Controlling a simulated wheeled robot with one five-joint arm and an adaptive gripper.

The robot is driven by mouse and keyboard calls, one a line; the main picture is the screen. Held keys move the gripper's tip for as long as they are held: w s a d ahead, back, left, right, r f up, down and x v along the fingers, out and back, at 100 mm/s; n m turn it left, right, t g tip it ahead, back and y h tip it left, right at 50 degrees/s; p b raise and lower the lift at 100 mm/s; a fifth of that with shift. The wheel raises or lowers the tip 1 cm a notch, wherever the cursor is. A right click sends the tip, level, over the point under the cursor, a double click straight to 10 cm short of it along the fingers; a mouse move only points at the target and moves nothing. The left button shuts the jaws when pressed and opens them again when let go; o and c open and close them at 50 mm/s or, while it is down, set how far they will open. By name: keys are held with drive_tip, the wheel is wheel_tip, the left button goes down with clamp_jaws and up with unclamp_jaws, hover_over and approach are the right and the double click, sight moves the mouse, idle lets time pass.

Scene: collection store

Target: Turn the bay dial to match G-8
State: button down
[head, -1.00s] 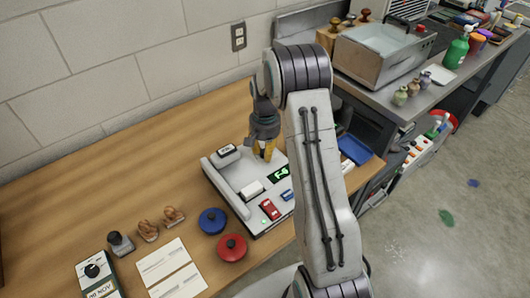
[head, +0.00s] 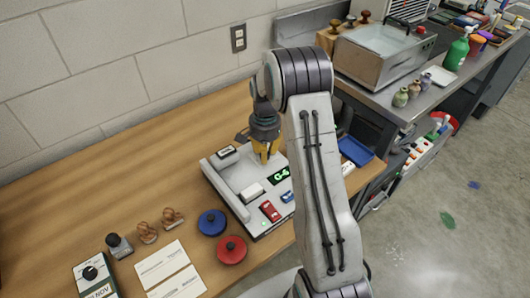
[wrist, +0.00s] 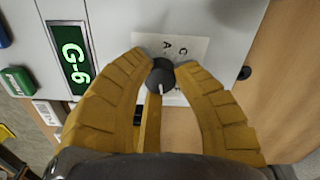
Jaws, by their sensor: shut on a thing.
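The bay dial is a dark round knob (wrist: 161,76) with a pale mark, seen in the wrist view over a white label with letters, partly covered. My gripper (wrist: 160,80) has its yellow fingers closed on both sides of the knob. In the head view my gripper (head: 265,154) points down onto the pale machine (head: 233,190) and hides the dial. The machine's green display reads G-6 in the wrist view (wrist: 73,60), and it also shows in the head view (head: 279,177).
Red (head: 269,211) and blue (head: 287,197) buttons sit on the machine's front. A blue pad (head: 212,222) and a red pad (head: 231,249) lie beside it. A blue tray (head: 355,151) is to its right.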

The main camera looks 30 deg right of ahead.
drive_tip(key=shift+s+f, duration=0.15)
drive_tip(key=c, duration=0.9)
unclamp_jaws()
drive_tip(key=shift+r, duration=0.2)
wheel_tip(320, 180, up, 12)
drive_tip(key=shift+f, duration=0.1)
